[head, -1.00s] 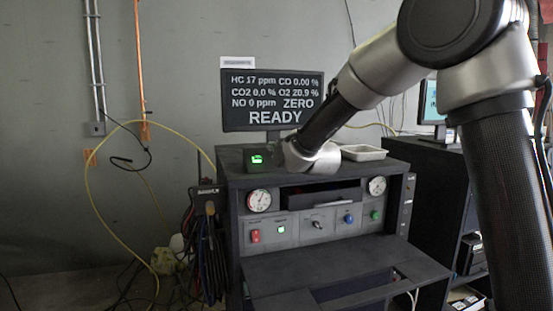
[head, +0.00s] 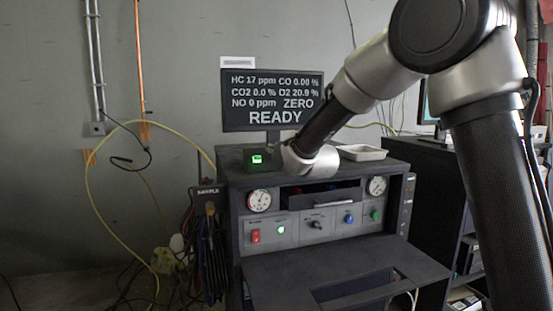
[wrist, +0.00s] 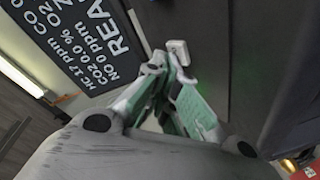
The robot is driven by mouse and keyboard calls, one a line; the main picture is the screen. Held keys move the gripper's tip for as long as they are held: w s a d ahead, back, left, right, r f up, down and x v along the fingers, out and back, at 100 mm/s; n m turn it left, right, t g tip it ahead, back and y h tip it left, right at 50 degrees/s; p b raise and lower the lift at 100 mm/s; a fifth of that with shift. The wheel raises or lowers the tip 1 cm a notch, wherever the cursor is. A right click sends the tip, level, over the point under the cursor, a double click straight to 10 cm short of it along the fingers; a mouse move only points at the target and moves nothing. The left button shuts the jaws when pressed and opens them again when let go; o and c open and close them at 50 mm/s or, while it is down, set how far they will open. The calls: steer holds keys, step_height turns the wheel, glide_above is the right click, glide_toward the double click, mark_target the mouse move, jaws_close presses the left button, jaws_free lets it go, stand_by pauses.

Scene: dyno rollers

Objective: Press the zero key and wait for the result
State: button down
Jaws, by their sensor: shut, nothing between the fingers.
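The dark screen (head: 272,101) on the black cabinet (head: 235,182) reads HC 17 ppm, CO 0.00 %, CO2 0.0 %, O2 20.9 %, NO 0 ppm and ZERO READY. The screen also shows, turned on its side, at the upper left of the wrist view (wrist: 75,40). My gripper (wrist: 168,62) is shut and empty in the wrist view, with its tips near a dark surface. In the head view my wrist is over the cabinet top and hides the gripper. I cannot make out a zero key, nor whether the fingertips touch anything.
A small box with a green-lit display (head: 257,158) stands left of my wrist, and a pale tray (head: 362,152) right of it. The cabinet front has gauges, a red switch (head: 255,236), a blue button (head: 349,218) and a green button (head: 375,214). Cables hang at left.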

steer(key=shift+w+f, duration=0.1)
steer(key=shift+f, duration=0.05)
stand_by(0.4)
steer(key=shift+s+d+r, duration=0.1)
steer(key=shift+s+r, duration=0.45)
steer(key=shift+r, duration=0.05)
steer(key=s+r, duration=0.3)
steer(key=r, duration=0.1)
steer(key=shift+d, duration=0.35)
stand_by(0.5)
